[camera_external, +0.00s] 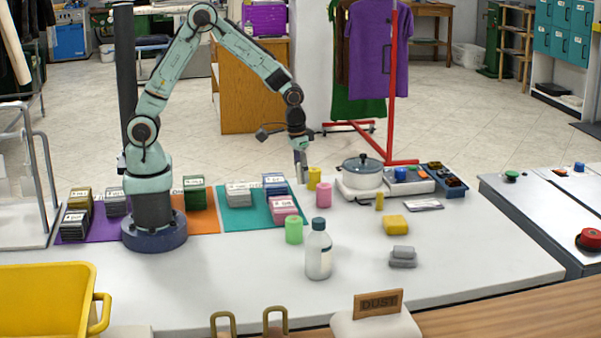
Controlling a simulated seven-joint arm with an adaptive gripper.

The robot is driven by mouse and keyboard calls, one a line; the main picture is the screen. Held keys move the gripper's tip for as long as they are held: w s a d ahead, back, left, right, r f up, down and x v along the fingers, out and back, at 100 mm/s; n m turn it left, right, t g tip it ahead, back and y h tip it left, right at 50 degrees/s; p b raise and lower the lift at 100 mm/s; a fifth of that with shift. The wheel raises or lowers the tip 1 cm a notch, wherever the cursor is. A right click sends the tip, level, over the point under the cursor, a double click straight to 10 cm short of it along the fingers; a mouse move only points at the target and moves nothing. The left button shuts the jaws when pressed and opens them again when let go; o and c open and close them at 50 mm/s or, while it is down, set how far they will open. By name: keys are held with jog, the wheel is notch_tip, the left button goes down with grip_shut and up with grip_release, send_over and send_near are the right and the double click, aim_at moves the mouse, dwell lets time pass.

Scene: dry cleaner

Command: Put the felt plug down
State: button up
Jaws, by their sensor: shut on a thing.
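My gripper (301,171) points down over the back part of the white counter, just right of the teal mat. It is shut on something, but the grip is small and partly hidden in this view. A short yellow cylinder (314,176) shows right beside the fingertips; it looks like a felt plug. I cannot tell whether its base touches the counter. A pink cylinder (324,195) stands close in front of it and to the right. A light green cylinder (294,230) stands nearer the camera.
A lidded pot (362,173) stands right of my gripper. A bottle (318,249), a yellow block (396,225) and grey blocks (403,257) stand on the counter (450,260). Labelled stacks lie on the teal mat (236,219). The counter's front right is clear.

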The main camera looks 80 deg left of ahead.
jog(key=w+d, duration=0.1)
jog(key=d, duration=0.2)
send_over(361, 233)
jog(key=f, duration=0.9)
jog(key=shift+s+d+f, duration=0.1)
jog(key=shift+s+f, duration=0.05)
jog(key=shift+s, duration=0.2)
jog(key=shift+w+f, duration=0.15)
jog(key=shift+f, duration=0.05)
jog(key=shift+w+f, duration=0.1)
jog(key=shift+f, duration=1.5)
jog(key=shift+f, duration=0.15)
jog(key=o, duration=0.7)
jog(key=shift+o, duration=0.2)
